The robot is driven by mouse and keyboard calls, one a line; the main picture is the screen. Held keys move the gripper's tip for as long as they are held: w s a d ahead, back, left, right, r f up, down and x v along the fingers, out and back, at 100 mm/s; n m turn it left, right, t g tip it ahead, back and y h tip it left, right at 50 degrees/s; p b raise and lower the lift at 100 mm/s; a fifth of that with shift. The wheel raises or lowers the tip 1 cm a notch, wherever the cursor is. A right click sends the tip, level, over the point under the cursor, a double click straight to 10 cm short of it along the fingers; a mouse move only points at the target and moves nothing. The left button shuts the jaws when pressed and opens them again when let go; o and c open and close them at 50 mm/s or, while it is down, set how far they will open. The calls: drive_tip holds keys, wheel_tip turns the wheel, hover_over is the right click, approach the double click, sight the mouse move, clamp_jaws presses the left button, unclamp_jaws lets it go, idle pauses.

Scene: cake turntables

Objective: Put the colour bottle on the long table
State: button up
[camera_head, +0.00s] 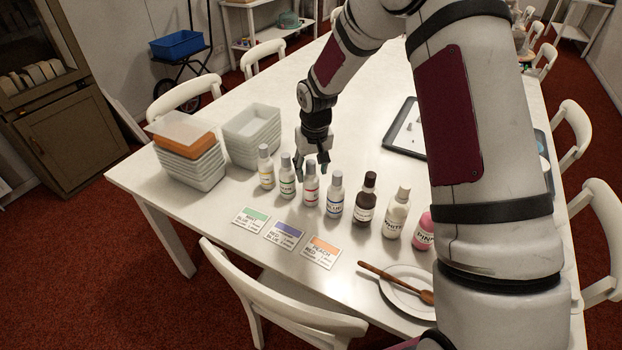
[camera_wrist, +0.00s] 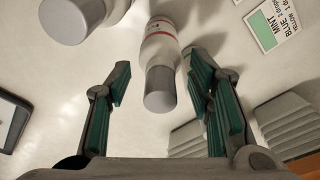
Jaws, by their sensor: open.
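Several colour bottles stand in a row on the long white table (camera_head: 222,212). They include a green-labelled bottle (camera_head: 287,178), a red-labelled bottle (camera_head: 311,188), a blue-labelled bottle (camera_head: 334,200) and a dark brown bottle (camera_head: 365,202). My gripper (camera_head: 312,166) is open and low over the table, just behind the red-labelled bottle. In the wrist view, a grey-capped bottle with red on its label (camera_wrist: 160,60) shows between the spread green-padded fingers (camera_wrist: 158,72), with gaps on both sides. Another grey-capped bottle (camera_wrist: 78,18) is at the upper left.
White trays (camera_head: 252,132) are stacked left of the bottles. Recipe cards (camera_head: 285,235) lie in front. A plate with a wooden spoon (camera_head: 395,283) is at the front right, and a tablet (camera_head: 406,130) lies behind the row. Chairs surround the table.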

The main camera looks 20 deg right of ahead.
drive_tip(key=r, duration=0.4)
drive_tip(key=s+r, duration=0.1)
drive_tip(key=r, duration=0.1)
drive_tip(key=shift+r, duration=0.3)
drive_tip(key=s+d+r+t+h, duration=0.1)
drive_tip(key=s+r, duration=1.4)
drive_tip(key=r, duration=0.1)
drive_tip(key=s+r+t+y, duration=0.1)
drive_tip(key=s+r, duration=0.2)
drive_tip(key=s, duration=1.7)
drive_tip(key=shift+s+a+r, duration=0.2)
drive_tip(key=shift+s+a, duration=0.05)
drive_tip(key=shift+a, duration=0.1)
